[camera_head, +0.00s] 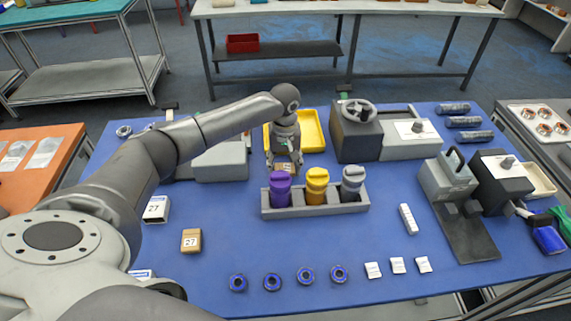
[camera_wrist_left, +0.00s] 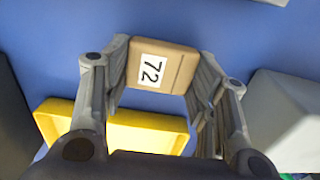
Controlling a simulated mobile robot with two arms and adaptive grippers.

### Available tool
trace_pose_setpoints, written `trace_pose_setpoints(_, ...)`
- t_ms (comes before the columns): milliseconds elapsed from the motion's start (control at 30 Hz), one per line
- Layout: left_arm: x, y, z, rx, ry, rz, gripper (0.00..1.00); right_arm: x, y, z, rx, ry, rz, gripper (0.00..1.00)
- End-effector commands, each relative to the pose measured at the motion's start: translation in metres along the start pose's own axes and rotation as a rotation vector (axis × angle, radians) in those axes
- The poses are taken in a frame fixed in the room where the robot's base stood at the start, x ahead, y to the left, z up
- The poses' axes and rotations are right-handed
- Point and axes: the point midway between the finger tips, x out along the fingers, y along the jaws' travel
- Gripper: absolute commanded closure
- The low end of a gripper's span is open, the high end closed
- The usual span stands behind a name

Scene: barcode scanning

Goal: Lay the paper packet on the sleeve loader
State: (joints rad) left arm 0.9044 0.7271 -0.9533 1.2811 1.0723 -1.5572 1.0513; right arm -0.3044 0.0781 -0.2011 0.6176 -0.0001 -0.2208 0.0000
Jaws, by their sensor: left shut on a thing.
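My left gripper (camera_head: 285,160) points down over the blue table and is shut on a brown packet (camera_head: 286,169) in front of the yellow tray. In the left wrist view the brown packet (camera_wrist_left: 160,66) sits between the fingers of the left gripper (camera_wrist_left: 160,85), its white label reading 72. Another brown packet (camera_head: 191,241), labelled 27, lies on the table at left. I cannot tell for sure which device is the sleeve loader; a low grey device (camera_head: 222,162) stands left of the gripper, partly hidden by my arm. My right gripper is not in view.
A grey rack (camera_head: 335,209) with purple, yellow and grey containers stands just in front of the gripper. The yellow tray (camera_head: 312,130) is behind it. A dark machine with a wheel (camera_head: 357,131) stands to the right. Small rings (camera_head: 272,282) and white pieces (camera_head: 397,265) line the front.

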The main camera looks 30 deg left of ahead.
Motion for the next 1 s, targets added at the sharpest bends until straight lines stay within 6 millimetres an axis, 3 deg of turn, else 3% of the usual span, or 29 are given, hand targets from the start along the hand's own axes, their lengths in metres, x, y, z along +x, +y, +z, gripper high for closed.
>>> trace_pose_setpoints(433,0.0094,0.0005,0.0002,0.001,0.0,0.001,0.72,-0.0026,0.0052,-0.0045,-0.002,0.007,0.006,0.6)
trace_pose_setpoints(467,0.0096,0.0006,0.0001,0.001,0.0,0.002,0.44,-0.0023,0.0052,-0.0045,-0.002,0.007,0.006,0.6)
trace_pose_setpoints(600,0.0095,0.0004,0.0,0.001,0.001,0.001,0.26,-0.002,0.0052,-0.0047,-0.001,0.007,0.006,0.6)
trace_pose_setpoints(1000,0.0054,0.0,-0.0006,0.001,0.002,0.001,0.25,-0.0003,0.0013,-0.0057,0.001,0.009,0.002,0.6)
